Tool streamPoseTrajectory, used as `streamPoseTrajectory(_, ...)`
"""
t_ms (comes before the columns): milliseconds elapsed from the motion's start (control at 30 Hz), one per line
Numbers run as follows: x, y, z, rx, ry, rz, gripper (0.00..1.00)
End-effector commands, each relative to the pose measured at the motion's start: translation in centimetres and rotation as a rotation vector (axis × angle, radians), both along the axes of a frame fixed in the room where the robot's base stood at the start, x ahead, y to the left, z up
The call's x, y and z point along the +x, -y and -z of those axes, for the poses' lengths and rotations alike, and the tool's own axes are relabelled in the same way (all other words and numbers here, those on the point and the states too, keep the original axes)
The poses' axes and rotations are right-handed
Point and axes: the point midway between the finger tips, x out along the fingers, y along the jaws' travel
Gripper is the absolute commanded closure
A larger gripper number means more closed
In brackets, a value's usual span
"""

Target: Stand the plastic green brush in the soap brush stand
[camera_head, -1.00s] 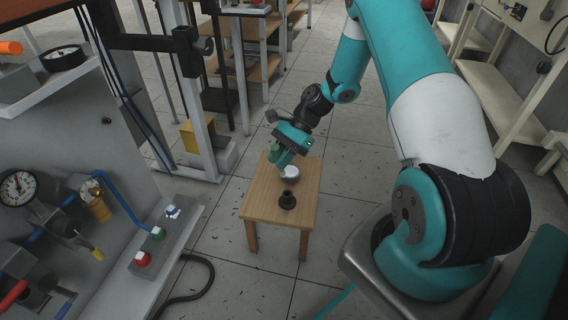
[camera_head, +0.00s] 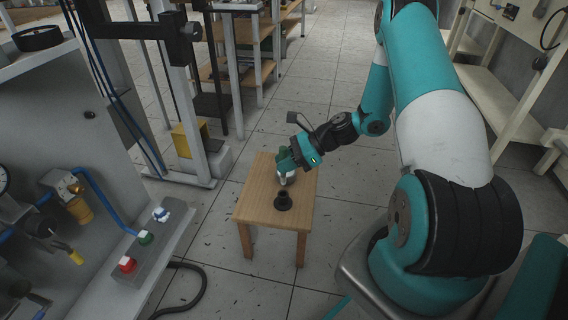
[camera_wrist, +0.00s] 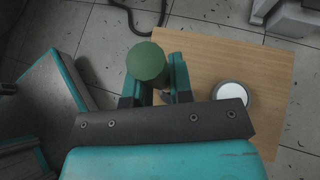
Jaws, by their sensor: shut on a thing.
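My gripper (camera_head: 288,165) is over the small wooden table and shut on the green brush (camera_head: 283,153). In the wrist view the brush shows as a round green end (camera_wrist: 147,62) between the two fingers of my gripper (camera_wrist: 157,76); its lower part is hidden.
A white-topped round container (camera_head: 287,180) stands on the table, partly covered by my gripper; it also shows in the wrist view (camera_wrist: 232,93). The wooden table (camera_head: 252,205) has bare room left of the stand. A grey panel with buttons (camera_head: 150,240) is at the left.

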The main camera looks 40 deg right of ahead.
Motion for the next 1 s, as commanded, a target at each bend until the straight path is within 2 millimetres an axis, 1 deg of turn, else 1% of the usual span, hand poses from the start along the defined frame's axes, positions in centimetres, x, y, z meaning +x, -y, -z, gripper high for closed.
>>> streamPoseTrajectory(33,0.0,0.0,0.8,0.000,0.001,-0.001,1.00)
streamPoseTrajectory(467,0.0,0.0,3.5,0.001,-0.002,-0.001,1.00)
streamPoseTrajectory(800,0.0,0.0,6.3,0.001,-0.001,-0.002,1.00)
streamPoseTrajectory(1000,0.0,0.0,7.1,0.000,0.000,-0.001,1.00)
